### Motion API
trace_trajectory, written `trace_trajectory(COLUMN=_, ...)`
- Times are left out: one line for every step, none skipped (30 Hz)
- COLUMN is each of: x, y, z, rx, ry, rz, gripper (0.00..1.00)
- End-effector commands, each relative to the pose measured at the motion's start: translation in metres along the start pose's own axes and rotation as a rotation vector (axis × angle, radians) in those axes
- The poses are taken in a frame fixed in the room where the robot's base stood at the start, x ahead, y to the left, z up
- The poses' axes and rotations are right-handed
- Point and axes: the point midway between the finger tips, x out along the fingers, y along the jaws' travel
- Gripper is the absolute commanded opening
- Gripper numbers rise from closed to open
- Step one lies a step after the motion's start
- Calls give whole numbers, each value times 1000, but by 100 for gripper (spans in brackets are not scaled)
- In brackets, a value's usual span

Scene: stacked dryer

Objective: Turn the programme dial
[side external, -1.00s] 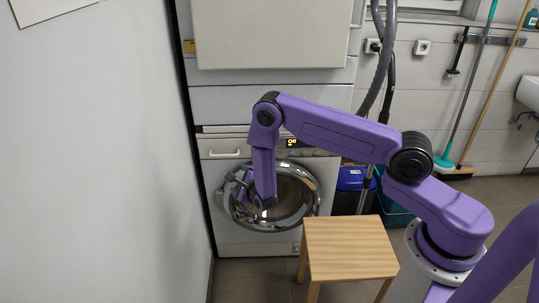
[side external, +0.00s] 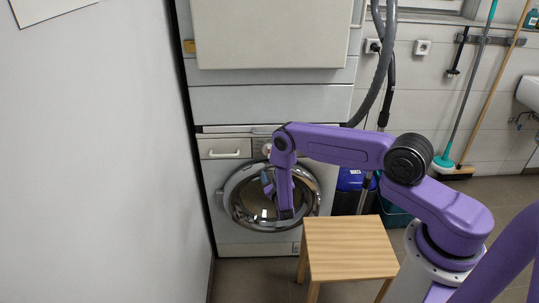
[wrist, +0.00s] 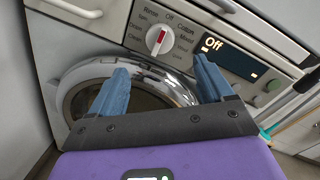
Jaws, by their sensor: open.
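The programme dial (wrist: 159,40) is a round light knob with a red mark on the lower machine's control panel, ringed by printed labels such as Rinse, Off and Cotton. Its red mark points roughly towards the Off label. The display (wrist: 229,58) beside it reads "Off". My gripper (wrist: 161,66) is open and empty. Its two blue fingers point towards the panel, with the dial beyond the gap between them and not touched. In the side external view, my gripper (side external: 267,183) is in front of the round door, below panel height; my arm hides the display there.
The chrome-rimmed door (wrist: 75,95) bulges out below the panel, behind the fingers. A drawer handle (side external: 224,154) is at the panel's left. A wooden stool (side external: 350,248) stands in front at the right. A wall (side external: 100,150) is close on the left.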

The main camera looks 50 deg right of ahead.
Motion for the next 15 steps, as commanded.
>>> trace_trajectory(x=10, y=-1, z=0, rx=4, ry=-1, rz=-4, gripper=80)
trace_trajectory(x=16, y=-1, z=0, rx=3, ry=0, rz=-4, gripper=80)
trace_trajectory(x=24, y=-2, z=0, rx=2, ry=-1, rz=-4, gripper=80)
trace_trajectory(x=29, y=-1, z=0, rx=3, ry=-1, rz=-4, gripper=80)
trace_trajectory(x=34, y=-1, z=0, rx=2, ry=0, rz=-4, gripper=80)
trace_trajectory(x=42, y=-1, z=0, rx=3, ry=0, rz=-3, gripper=80)
trace_trajectory(x=48, y=-1, z=0, rx=3, ry=-1, rz=-4, gripper=80)
trace_trajectory(x=53, y=-2, z=0, rx=1, ry=-1, rz=-4, gripper=80)
trace_trajectory(x=59, y=-1, z=0, rx=2, ry=-1, rz=-2, gripper=80)
trace_trajectory(x=64, y=0, z=0, rx=2, ry=-2, rz=-2, gripper=80)
trace_trajectory(x=68, y=0, z=0, rx=1, ry=-1, rz=-1, gripper=80)
trace_trajectory(x=74, y=-1, z=0, rx=1, ry=-1, rz=-2, gripper=80)
trace_trajectory(x=79, y=-1, z=0, rx=1, ry=0, rz=-2, gripper=80)
trace_trajectory(x=83, y=-1, z=0, rx=0, ry=-1, rz=-2, gripper=80)
trace_trajectory(x=87, y=0, z=0, rx=0, ry=0, rz=-1, gripper=80)
